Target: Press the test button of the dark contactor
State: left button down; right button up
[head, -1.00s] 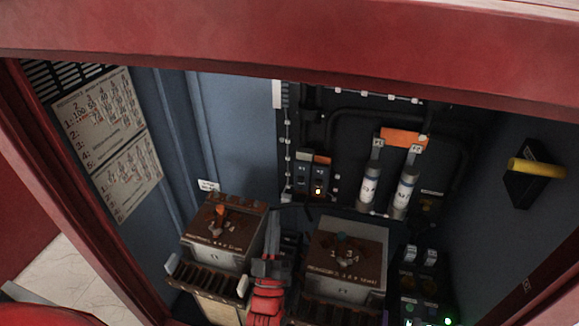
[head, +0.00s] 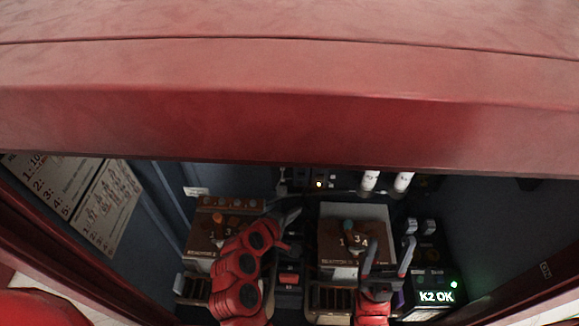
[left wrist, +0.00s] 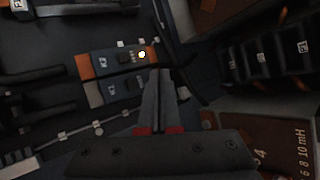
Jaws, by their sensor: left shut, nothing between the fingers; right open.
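Two small switch modules sit side by side on the back panel. One has an orange end (left wrist: 78,68) and a lit lamp. The neighbouring grey-ended module (left wrist: 110,91) shows no lit lamp and appears to be the dark contactor; I cannot make out its test button. In the head view the lit module (head: 319,184) is small and the dark one is hard to tell. My left gripper (head: 293,215) is shut and empty; in the left wrist view its fingertips (left wrist: 158,72) lie close to the modules' ends, contact unclear. My right gripper (head: 387,245) is open and empty.
Two brown-topped reactor boxes, left (head: 205,232) and right (head: 340,240), flank a narrow gap. A "K2 OK" display (head: 436,297) glows at lower right. White cylinders (head: 369,181) stand behind. The red cabinet's top edge (head: 290,125) hides much of the back panel.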

aim_at(301, 176)
pick_arm(q)
jog(key=shift+s+d+r, duration=0.1)
jog(key=shift+s+d, duration=0.1)
jog(key=shift+d, duration=0.05)
jog(key=w+b, duration=0.3)
jog(key=w, duration=0.5)
jog(key=shift+w, duration=0.4)
jog(key=shift+w, duration=0.1)
dwell(1.9)
jog(key=shift+w+b, duration=0.35)
